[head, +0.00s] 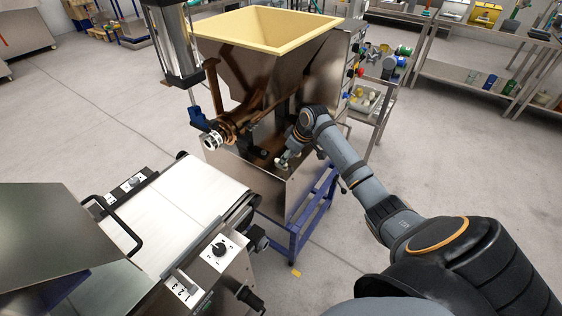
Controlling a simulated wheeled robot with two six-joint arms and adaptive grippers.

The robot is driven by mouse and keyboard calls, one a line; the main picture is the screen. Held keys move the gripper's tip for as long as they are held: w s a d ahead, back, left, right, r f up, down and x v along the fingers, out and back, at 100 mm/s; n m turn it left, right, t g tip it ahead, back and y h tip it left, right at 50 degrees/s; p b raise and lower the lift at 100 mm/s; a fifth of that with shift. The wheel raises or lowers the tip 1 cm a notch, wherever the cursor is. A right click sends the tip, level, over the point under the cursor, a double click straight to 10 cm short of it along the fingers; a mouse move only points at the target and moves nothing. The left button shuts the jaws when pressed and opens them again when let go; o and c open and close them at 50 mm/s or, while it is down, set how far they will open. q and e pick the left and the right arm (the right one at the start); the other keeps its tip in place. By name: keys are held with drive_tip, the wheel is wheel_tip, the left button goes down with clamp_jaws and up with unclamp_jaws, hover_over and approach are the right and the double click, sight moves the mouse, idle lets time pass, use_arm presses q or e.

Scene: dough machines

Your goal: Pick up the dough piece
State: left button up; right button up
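My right arm reaches in from the lower right to the steel dough machine (231,72) with the cream hopper rim (265,30). My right gripper (283,160) is low at the machine's front, over its recessed tray area. A small pale patch shows at the fingertips; I cannot tell whether it is the dough piece or part of the gripper. The fingers are too small and shaded to show whether they are open or shut. No dough piece can be made out clearly anywhere else. My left gripper is not in view.
A conveyor with a bare white belt (170,215) and a control knob (220,249) stands at the lower left, close to the machine. The machine rests on a blue frame (297,241). Steel shelves (470,75) stand at the back right. Open floor lies between.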

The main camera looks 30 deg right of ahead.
drive_tip(key=x, duration=0.2)
drive_tip(key=shift+w+f, duration=0.15)
drive_tip(key=shift+f, duration=0.1)
drive_tip(key=shift+r, duration=0.1)
drive_tip(key=shift+c, duration=0.4)
drive_tip(key=c, duration=0.8)
drive_tip(key=shift+c, duration=0.2)
